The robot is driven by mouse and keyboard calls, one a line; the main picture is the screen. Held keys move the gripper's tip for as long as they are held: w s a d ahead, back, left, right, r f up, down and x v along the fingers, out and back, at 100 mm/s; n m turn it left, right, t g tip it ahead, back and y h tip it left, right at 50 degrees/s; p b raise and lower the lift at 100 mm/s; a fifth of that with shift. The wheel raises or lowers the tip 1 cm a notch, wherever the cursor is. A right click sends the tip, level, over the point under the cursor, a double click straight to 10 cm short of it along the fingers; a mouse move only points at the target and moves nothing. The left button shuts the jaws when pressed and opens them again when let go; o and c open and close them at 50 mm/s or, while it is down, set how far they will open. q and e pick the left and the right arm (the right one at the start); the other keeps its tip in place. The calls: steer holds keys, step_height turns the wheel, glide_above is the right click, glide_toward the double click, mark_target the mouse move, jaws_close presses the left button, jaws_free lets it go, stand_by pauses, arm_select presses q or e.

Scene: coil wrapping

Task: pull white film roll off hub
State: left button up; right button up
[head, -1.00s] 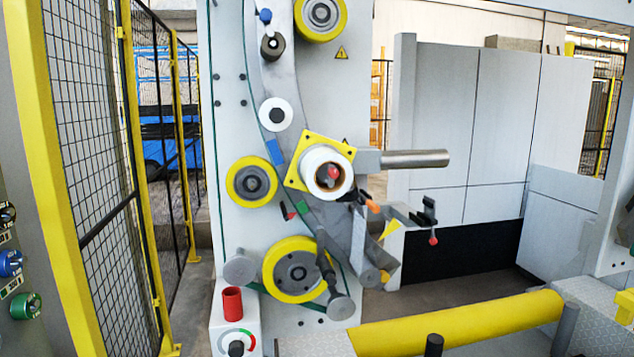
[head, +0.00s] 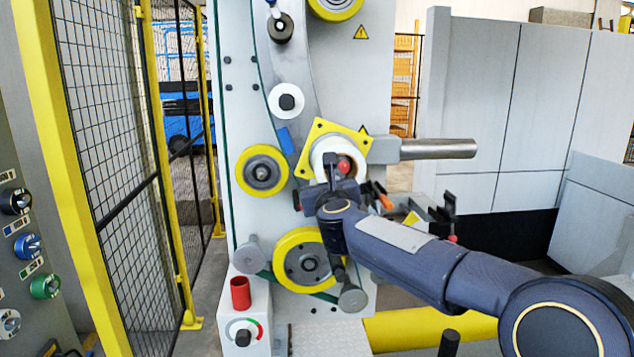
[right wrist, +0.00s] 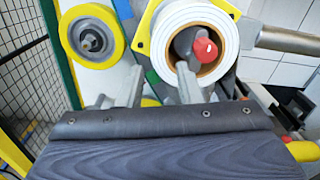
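The white film roll (head: 322,152) sits on its hub in front of a yellow square plate (head: 320,128) on the machine face. A red knob (head: 343,166) shows at the hub's centre. My right gripper (head: 340,172) is in front of the roll's lower part and hides some of it. In the right wrist view the roll (right wrist: 230,32) is up and right of centre, with the dark hub (right wrist: 185,42) inside its brown core. There the right gripper (right wrist: 158,78) has its fingers apart with nothing between them; one finger overlaps the roll's lower left edge. My left gripper is not in view.
Yellow-rimmed rollers (head: 262,171) surround the roll on the machine. A bare metal bar (head: 440,148) sticks out to its right. A red cylinder (head: 240,293) stands below left. A mesh fence (head: 110,130) and control panel are at left.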

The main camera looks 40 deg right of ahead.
mark_target(321, 172)
steer(key=p+x, duration=0.2)
steer(key=x, duration=0.5)
steer(key=shift+f, duration=0.1)
jaws_close()
steer(key=shift+c, duration=2)
jaws_free()
steer(key=shift+c, duration=1.1)
steer(key=shift+r, duration=0.2)
jaws_close()
steer(key=shift+s+a, duration=0.1)
